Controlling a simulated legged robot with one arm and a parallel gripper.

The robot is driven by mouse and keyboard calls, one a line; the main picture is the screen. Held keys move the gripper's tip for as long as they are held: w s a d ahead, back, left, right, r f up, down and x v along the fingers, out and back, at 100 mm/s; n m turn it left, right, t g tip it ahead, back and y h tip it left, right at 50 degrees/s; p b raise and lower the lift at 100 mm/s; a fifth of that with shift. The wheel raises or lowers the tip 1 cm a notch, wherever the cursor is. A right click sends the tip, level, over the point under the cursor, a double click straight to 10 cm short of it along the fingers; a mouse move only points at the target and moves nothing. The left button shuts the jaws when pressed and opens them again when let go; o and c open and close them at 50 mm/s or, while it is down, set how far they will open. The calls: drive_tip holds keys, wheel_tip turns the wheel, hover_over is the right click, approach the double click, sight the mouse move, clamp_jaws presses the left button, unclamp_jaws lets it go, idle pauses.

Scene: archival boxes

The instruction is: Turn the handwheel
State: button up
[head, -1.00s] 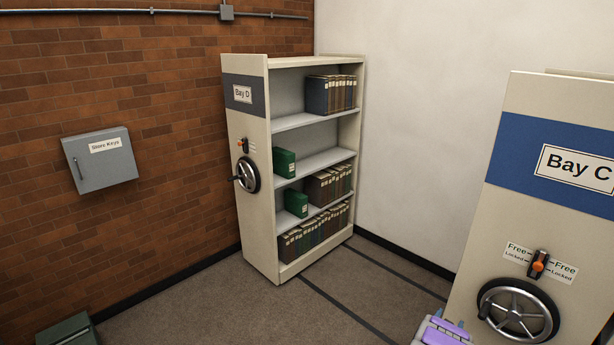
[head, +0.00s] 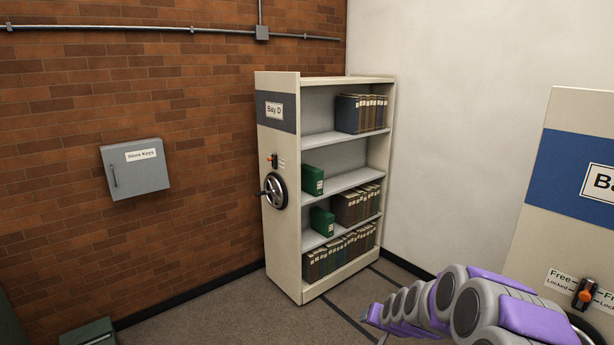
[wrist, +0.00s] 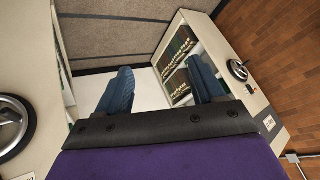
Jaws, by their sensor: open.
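The Bay D handwheel (head: 274,190), dark-rimmed with metal spokes, is on the end panel of the Bay D shelf unit (head: 282,236) in the head view. It also shows at the right in the wrist view (wrist: 238,70). The Bay C handwheel (head: 592,334) is mostly cut off and hidden at the head view's lower right. A handwheel (wrist: 14,126), cut by the left edge, shows in the wrist view. My gripper (wrist: 161,83) is open and empty, its blue fingers apart and touching neither wheel.
The Bay C end panel (head: 530,222) stands close at the right, with an orange-knobbed lever (head: 585,293) above its wheel. A grey key cabinet (head: 135,169) hangs on the brick wall. A dark green box (head: 90,333) is at the lower left. Floor before Bay D is clear.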

drive_tip(key=s+a+r+n+g+b, duration=0.1)
drive_tip(key=s+a+r+g, duration=0.1)
drive_tip(key=s, duration=0.8)
drive_tip(key=s+a+r+n+g, duration=0.2)
drive_tip(key=s+a+r, duration=0.2)
drive_tip(key=s, duration=0.6)
drive_tip(key=shift+s+a+y+b, duration=0.3)
drive_tip(key=shift+a+y+b, duration=0.1)
drive_tip(key=shift+a, duration=0.2)
drive_tip(key=s+g, duration=0.1)
drive_tip(key=s, duration=0.7)
drive_tip(key=s+d+r+g+h+b, duration=0.1)
drive_tip(key=s+g, duration=0.1)
drive_tip(key=s, duration=0.7)
drive_tip(key=s+d+n+g, duration=0.1)
drive_tip(key=s+g, duration=0.1)
drive_tip(key=s, duration=0.7)
drive_tip(key=shift+s+r+h+b, duration=0.1)
drive_tip(key=shift+r+h+b, duration=0.25)
drive_tip(key=shift+h+b, duration=0.05)
